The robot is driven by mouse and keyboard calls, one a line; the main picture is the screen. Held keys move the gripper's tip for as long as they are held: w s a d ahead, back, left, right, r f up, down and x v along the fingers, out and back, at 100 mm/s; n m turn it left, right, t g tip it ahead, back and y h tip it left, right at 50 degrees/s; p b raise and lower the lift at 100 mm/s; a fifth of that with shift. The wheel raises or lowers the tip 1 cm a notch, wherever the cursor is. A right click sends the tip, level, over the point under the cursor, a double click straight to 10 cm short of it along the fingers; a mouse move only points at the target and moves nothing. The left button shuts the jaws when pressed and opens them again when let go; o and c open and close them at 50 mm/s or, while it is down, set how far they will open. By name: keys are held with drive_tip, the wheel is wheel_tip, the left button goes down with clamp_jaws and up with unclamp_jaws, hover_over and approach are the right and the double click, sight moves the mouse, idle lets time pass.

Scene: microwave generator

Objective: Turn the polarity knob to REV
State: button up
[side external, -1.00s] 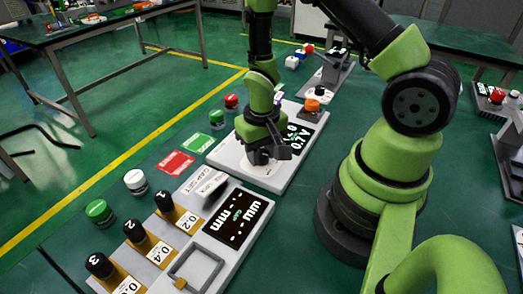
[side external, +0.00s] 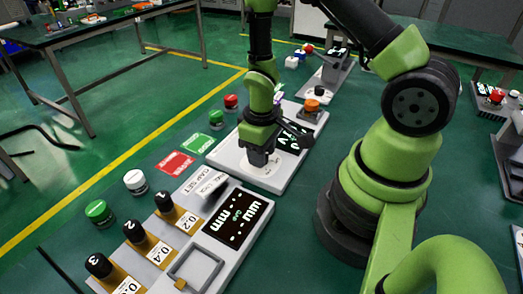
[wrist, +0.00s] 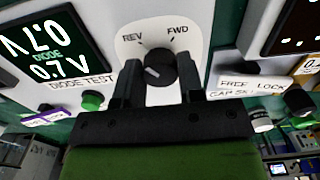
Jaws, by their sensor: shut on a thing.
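The polarity knob (wrist: 158,68) is a dark round knob on a white plate with REV (wrist: 132,38) and FWD (wrist: 178,29) printed above it. A white mark on its face sits left of its middle, on the REV side. My gripper (wrist: 159,80) has one finger on each side of the knob and is shut on it. In the side external view my gripper (side external: 258,155) points down at the near end of the white panel unit (side external: 228,155). There it hides the knob.
A display (wrist: 45,48) reading 0.7 V and a green button (wrist: 92,100) lie left of the knob in the wrist view. A gauge unit (side external: 240,260) with a display and black-handled pieces stands in front in the side view.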

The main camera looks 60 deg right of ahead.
idle(0.3)
drive_tip(key=o, duration=0.9)
drive_tip(key=shift+r, duration=0.1)
wheel_tip(320, 180, up, 10)
drive_tip(key=shift+f, duration=0.1)
wheel_tip(320, 180, up, 11)
drive_tip(key=m+t, duration=0.2)
drive_tip(key=t, duration=0.2)
hover_over(263, 173)
drive_tip(key=s+a+r+t, duration=0.1)
drive_tip(key=s+r, duration=0.1)
drive_tip(key=s+a+r+m+t+y, duration=0.1)
drive_tip(key=s+r, duration=0.1)
drive_tip(key=r, duration=0.1)
drive_tip(key=s+a+r+m+t+y, duration=0.1)
drive_tip(key=s+r, duration=0.1)
drive_tip(key=s, duration=0.1)
drive_tip(key=shift+s+a+r, duration=0.1)
drive_tip(key=shift+a+r, duration=0.1)
drive_tip(key=shift+a, duration=0.1)
